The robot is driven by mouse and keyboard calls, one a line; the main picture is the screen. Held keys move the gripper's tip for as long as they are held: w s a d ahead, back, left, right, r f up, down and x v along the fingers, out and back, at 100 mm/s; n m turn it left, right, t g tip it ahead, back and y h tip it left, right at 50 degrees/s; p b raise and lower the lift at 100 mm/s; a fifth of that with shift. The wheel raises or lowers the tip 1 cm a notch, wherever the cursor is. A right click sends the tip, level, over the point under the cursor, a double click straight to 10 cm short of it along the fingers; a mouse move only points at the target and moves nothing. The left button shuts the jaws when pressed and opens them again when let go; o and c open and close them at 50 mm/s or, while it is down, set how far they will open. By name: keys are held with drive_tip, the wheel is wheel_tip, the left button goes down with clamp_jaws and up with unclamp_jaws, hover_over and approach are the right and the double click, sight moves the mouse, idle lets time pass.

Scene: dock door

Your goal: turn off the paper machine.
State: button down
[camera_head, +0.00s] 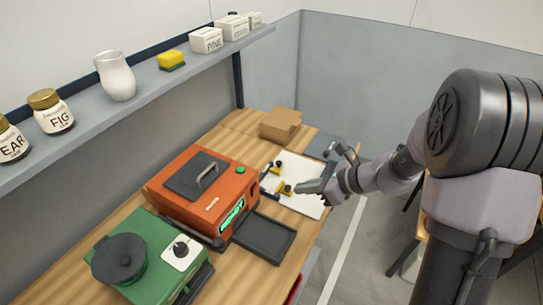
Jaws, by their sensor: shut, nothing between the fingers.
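An orange machine (203,190) stands on the wooden bench, with a dark lid and handle on top, a lit green display (232,215) on its front and a green round button (241,170) near its far right corner. No readable label tells which is the paper machine. My gripper (299,188) is shut and empty, right of the orange machine, above a white board (305,204). It appears close to yellow-and-black pieces (284,188); contact is unclear.
A dark tray (264,238) lies in front of the orange machine. A cardboard box (280,125) sits at the bench's far end. A wall shelf (150,88) above holds jars, a white vase, a sponge and small boxes. Open floor lies right of the bench.

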drive_tip(key=b, duration=0.3)
approach(257, 186)
drive_tip(key=x, duration=0.4)
drive_tip(key=f+x, duration=0.1)
drive_tip(key=x, duration=0.1)
drive_tip(key=shift+s+d+f, duration=0.1)
drive_tip(key=shift+s+d, duration=0.05)
drive_tip(key=shift+s, duration=0.1)
drive_tip(key=shift+w+a, duration=0.2)
drive_tip(key=shift+w+a+r, duration=0.25)
drive_tip(key=shift+a, duration=0.2)
drive_tip(key=shift+r+p, duration=0.7)
drive_tip(key=shift+r, duration=0.15)
